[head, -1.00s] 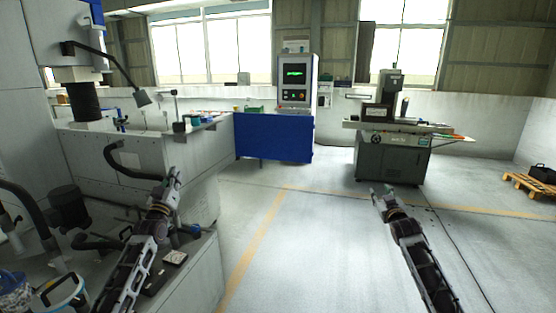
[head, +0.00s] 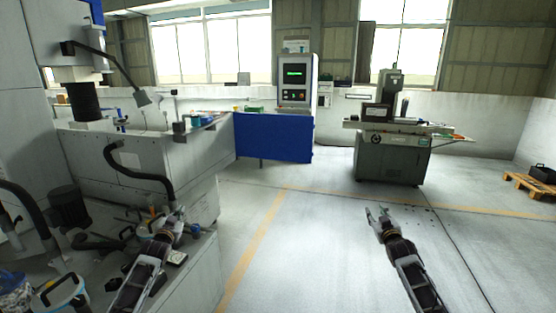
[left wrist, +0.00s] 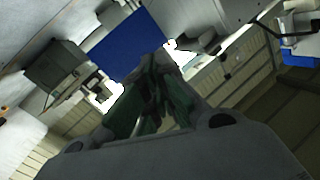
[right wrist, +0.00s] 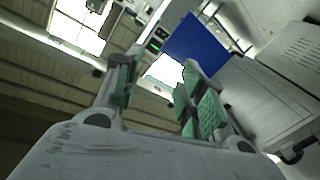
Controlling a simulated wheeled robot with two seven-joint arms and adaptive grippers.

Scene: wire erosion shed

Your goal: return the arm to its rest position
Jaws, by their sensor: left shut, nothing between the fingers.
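My left gripper (head: 178,214) is in front of the grey machine bench at the left in the head view. In the left wrist view its green-padded fingers (left wrist: 155,100) are together and hold nothing. My right gripper (head: 376,214) is over the open floor right of the middle in the head view. In the right wrist view its green-padded fingers (right wrist: 155,95) stand apart with nothing between them.
The large grey machine (head: 150,155) with hoses and a lamp fills the left side. A blue cabinet with a control panel (head: 275,135) stands at the back. A grey grinding machine (head: 392,160) stands back right, near a wooden pallet (head: 524,187). The middle floor is clear.

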